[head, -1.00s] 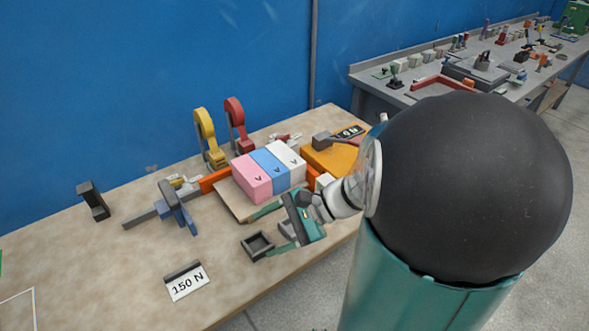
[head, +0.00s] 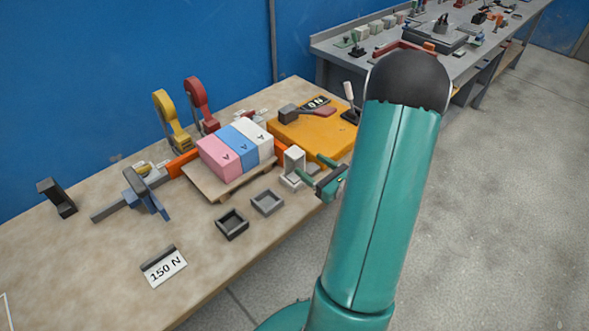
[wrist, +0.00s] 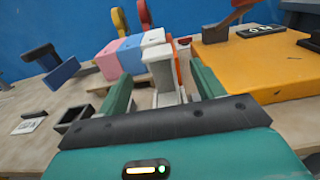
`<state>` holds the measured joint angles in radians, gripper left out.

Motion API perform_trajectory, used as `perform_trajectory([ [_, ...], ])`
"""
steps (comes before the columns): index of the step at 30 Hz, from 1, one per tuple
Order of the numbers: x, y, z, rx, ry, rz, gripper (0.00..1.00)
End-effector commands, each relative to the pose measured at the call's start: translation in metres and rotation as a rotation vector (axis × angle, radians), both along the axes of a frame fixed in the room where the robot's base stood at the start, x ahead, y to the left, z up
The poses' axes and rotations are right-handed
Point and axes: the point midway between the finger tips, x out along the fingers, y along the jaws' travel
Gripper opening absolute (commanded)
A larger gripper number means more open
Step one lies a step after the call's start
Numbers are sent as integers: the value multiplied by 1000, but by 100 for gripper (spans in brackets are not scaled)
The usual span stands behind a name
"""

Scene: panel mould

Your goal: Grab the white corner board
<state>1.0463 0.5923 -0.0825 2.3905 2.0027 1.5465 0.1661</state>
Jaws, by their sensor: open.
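The white corner board (head: 293,164) stands upright near the front edge of the bench, right of the pink, blue and white blocks. In the wrist view the white corner board (wrist: 160,68) shows between and beyond my two green fingers. My gripper (head: 315,167) is open at the front edge of the bench, just right of the board. In the wrist view my gripper (wrist: 160,88) has its fingers spread, one on each side of the board. I cannot tell whether a finger touches it.
Pink, blue and white blocks (head: 232,148) sit on a wooden board left of the corner board. An orange block (head: 310,132) lies behind it. Two small open trays (head: 232,224) are at the front left. A blue clamp (head: 146,193) stands further left.

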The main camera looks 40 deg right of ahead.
Motion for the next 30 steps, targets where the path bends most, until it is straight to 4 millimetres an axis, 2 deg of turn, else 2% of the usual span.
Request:
perform_trajectory([
  [3,20,2,0,-1,0,5,67],
  [10,38,3,1,-1,0,5,67],
  [18,76,4,4,-1,1,3,67],
  [26,81,5,4,-1,1,2,67],
  [27,81,5,4,-1,1,2,65],
  [30,80,5,4,-1,1,2,46],
])
